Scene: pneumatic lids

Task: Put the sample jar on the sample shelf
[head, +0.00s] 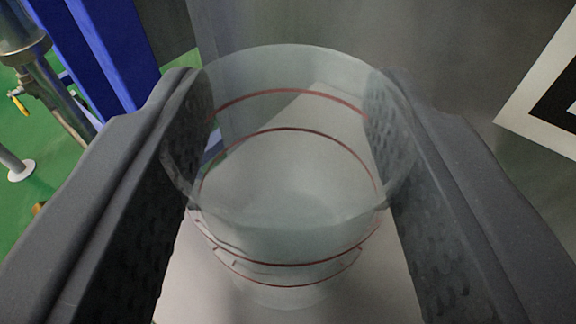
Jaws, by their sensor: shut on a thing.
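The sample jar (290,215) is a clear, round vessel with thin red rings around it. It fills the middle of the head view, its wide rim facing me. My gripper (288,150) is shut on it, with one dark textured finger on each side. Below and behind the jar is a pale flat surface (385,290), seen partly through the glass. I cannot tell whether the jar touches this surface, nor whether it is the sample shelf.
A grey metal panel (440,50) stands close behind the jar. A black-and-white marker (545,105) is on it at right. Blue uprights (100,50) and a metal pipe with a yellow lever (25,85) are at left, above green floor (60,165).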

